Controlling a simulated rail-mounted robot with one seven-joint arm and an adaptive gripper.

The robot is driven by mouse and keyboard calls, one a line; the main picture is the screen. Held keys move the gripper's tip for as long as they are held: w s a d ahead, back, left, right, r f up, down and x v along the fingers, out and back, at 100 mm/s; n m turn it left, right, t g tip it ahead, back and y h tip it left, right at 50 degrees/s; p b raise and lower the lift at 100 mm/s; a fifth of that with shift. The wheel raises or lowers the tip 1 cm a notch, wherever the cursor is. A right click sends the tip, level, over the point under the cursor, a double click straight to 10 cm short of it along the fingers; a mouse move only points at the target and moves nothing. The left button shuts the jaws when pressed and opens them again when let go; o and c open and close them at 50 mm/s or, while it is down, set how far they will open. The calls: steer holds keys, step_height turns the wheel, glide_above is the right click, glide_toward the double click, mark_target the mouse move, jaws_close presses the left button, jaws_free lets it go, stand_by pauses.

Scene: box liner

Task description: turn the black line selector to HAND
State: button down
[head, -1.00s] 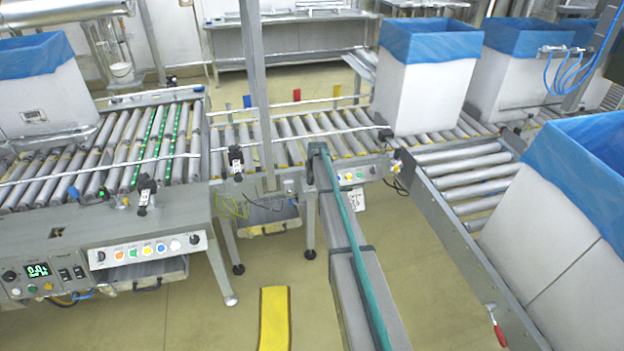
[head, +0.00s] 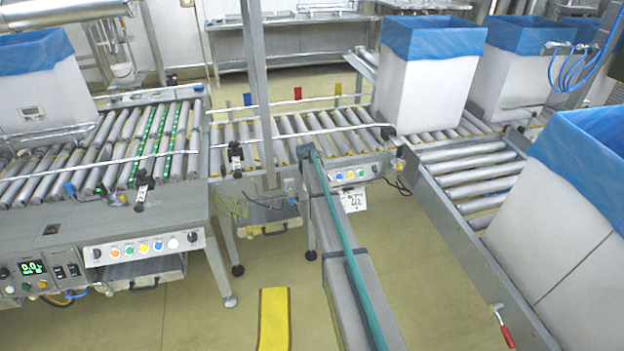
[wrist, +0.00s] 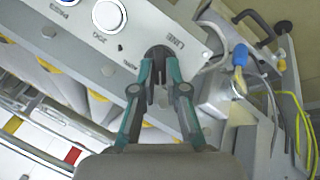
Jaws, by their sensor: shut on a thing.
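The black line selector (wrist: 157,51) sits in the grey panel under the word LINE in the wrist view. My gripper (wrist: 160,70) is shut on its knob, with one teal-and-grey finger on each side. The fingers hide part of the knob, so its pointer direction cannot be told. Small lettering lies to its left, and no HAND mark can be read. In the head view my gripper (head: 307,151) is at the left end of the small button panel (head: 352,174), and the selector is hidden behind it.
A white push button (wrist: 109,15) sits left of the selector in the wrist view. A blue-tipped fitting (wrist: 240,55) and yellow wires (wrist: 300,125) are to the right. A roller conveyor (head: 300,130) runs behind the panel. A blue-lined box (head: 425,85) stands on it.

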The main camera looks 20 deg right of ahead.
steer(key=shift+f+n, duration=0.2)
steer(key=shift+n, duration=0.4)
steer(key=shift+h, duration=0.3)
steer(key=c, duration=1.2)
jaws_free()
steer(key=shift+r, duration=0.1)
steer(key=v, duration=1.1)
steer(key=shift+s+r, duration=0.25)
steer(key=shift+s, duration=0.1)
steer(key=shift+a, duration=0.15)
